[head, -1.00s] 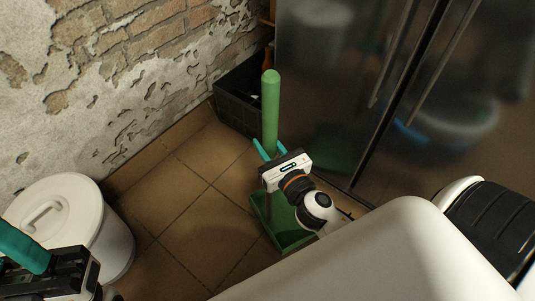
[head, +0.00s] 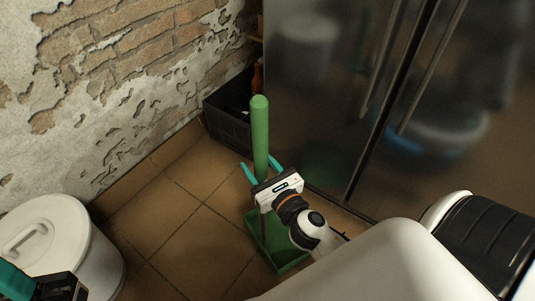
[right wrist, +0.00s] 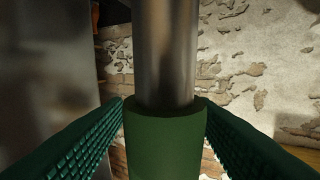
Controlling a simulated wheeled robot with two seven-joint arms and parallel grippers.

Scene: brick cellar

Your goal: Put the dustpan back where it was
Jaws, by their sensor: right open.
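The green dustpan (head: 260,132) stands upright on the tiled floor in the head view, with its long handle up and its pan (head: 278,262) at the bottom. My right gripper (head: 262,172) is open, with its teal fingers on either side of the handle. In the right wrist view, the metal shaft and green sleeve (right wrist: 165,142) of the handle lie between the open fingers. My right wrist hides part of the pan. My left gripper (head: 40,285) is at the lower left corner, cut off by the frame edge, so its jaw state does not show.
A white lidded bin (head: 100,265) stands at the left. A black crate (head: 228,122) sits by the brick wall behind the dustpan. A dark metal fridge (head: 325,100) stands at the right. Floor tiles between bin and dustpan are clear.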

